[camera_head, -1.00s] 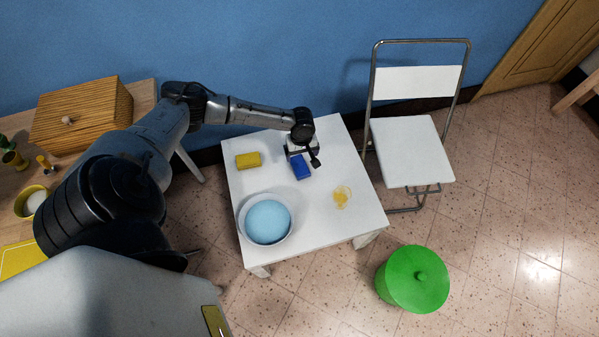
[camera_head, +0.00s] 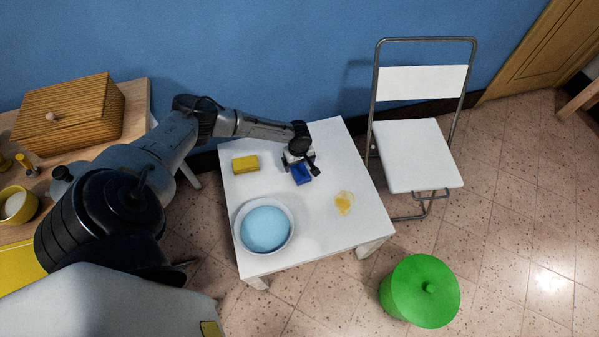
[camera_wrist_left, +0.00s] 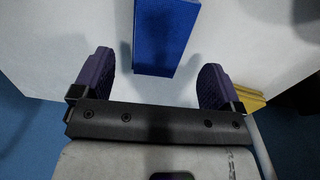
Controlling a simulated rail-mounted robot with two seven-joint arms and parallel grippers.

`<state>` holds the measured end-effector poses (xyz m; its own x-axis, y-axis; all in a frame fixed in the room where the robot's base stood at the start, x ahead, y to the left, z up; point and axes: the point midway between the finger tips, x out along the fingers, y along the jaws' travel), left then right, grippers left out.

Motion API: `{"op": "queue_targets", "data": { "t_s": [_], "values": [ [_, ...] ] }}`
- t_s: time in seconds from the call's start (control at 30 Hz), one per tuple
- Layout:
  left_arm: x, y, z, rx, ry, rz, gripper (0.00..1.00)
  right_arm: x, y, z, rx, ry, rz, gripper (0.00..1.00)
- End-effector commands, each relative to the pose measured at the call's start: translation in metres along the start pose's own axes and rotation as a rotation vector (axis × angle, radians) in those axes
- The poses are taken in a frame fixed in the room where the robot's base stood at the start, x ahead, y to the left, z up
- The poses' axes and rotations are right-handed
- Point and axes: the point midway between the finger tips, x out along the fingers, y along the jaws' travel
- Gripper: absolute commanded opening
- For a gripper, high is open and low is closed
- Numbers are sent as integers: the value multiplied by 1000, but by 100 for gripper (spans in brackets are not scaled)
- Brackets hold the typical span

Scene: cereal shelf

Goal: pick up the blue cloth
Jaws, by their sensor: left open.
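The blue cloth (camera_head: 302,175) looks like a small folded block on the white table, near its back middle. It also shows in the left wrist view (camera_wrist_left: 165,35), at the top centre. My left gripper (camera_head: 300,163) is over the back end of the cloth in the head view. In the left wrist view its two purple fingers (camera_wrist_left: 155,80) are wide apart, with the near end of the cloth roughly centred between and beyond their tips. The gripper is open and holds nothing. My right gripper is not in view.
On the white table (camera_head: 320,225) are a yellow sponge-like block (camera_head: 245,164), a bowl of blue water (camera_head: 264,228) and a yellow spill (camera_head: 344,203). A white folding chair (camera_head: 418,155) stands right of the table, a green lidded bin (camera_head: 420,292) in front. A blue wall is behind.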

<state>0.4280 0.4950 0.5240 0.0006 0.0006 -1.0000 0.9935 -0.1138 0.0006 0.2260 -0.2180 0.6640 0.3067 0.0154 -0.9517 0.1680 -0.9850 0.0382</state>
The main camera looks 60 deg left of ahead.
Motion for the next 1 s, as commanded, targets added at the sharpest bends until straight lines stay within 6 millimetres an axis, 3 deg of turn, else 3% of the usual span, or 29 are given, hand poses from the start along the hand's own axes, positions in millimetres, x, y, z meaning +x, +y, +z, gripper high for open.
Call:
{"op": "queue_targets", "data": {
  "t_s": [0.1, 0.3, 0.7, 1.0],
  "values": [
    [20, 2, 2, 0, 0, 0, 92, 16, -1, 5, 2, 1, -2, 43],
    [42, 2, 4, 0, -1, -1, 92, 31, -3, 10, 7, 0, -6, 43],
    [48, 2, 4, 0, 0, 0, 92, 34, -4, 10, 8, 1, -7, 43],
    [48, 1, 4, 0, 0, -1, 64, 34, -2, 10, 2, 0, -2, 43]
  ]
}}
